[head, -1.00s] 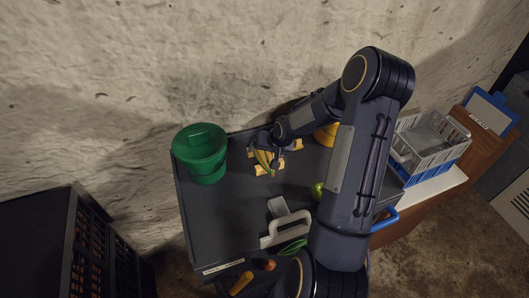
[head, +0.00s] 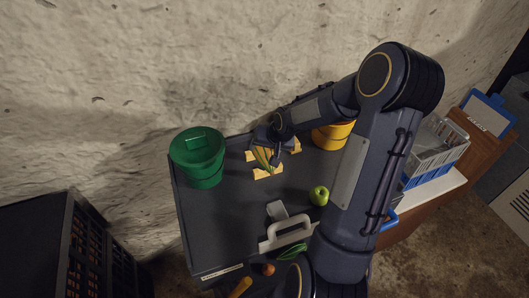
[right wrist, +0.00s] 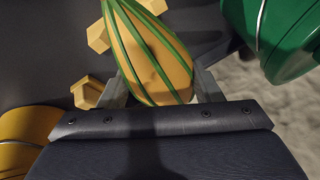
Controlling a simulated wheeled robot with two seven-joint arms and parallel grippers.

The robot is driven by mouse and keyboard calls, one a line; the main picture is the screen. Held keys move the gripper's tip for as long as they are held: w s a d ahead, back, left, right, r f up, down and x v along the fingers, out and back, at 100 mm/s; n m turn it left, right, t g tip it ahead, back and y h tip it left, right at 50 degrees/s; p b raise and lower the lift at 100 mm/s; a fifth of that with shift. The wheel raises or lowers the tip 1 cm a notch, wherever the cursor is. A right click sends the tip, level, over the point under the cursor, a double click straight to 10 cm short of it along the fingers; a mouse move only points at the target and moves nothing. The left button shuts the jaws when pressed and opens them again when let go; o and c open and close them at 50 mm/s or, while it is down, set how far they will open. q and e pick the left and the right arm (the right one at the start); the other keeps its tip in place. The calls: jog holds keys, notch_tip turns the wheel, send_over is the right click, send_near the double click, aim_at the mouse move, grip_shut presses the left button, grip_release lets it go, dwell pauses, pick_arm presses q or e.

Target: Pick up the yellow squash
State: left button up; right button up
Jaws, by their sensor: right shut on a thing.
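The yellow squash (head: 264,159) with green stripes is at the back of the dark tabletop (head: 220,225), over pale yellow blocks (head: 267,174). My right gripper (head: 262,150) is shut on it. In the right wrist view the squash (right wrist: 152,55) fills the space between the two fingers (right wrist: 160,88), one on each side. Whether it is clear of the blocks is hard to tell. My left gripper is in neither view.
A lidded green bucket (head: 197,160) stands left of the squash and a yellow bucket (head: 334,135) stands right. A green apple-like fruit (head: 319,195) and a white-handled tool (head: 285,233) lie nearer. A grey basket (head: 437,143) is at right. The tabletop's left-middle is bare.

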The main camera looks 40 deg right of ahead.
aim_at(261, 152)
jog(key=s+r, duration=0.1)
jog(key=s+a+r, duration=0.2)
jog(key=r, duration=0.1)
jog(key=shift+a+b, duration=0.1)
jog(key=shift+b, duration=0.25)
jog(key=s+a+r+b, duration=0.1)
jog(key=s+a+r, duration=0.2)
jog(key=s, duration=0.3)
jog(key=shift+s+a+r, duration=0.2)
jog(key=shift+s+a, duration=0.1)
jog(key=shift+a, duration=0.55)
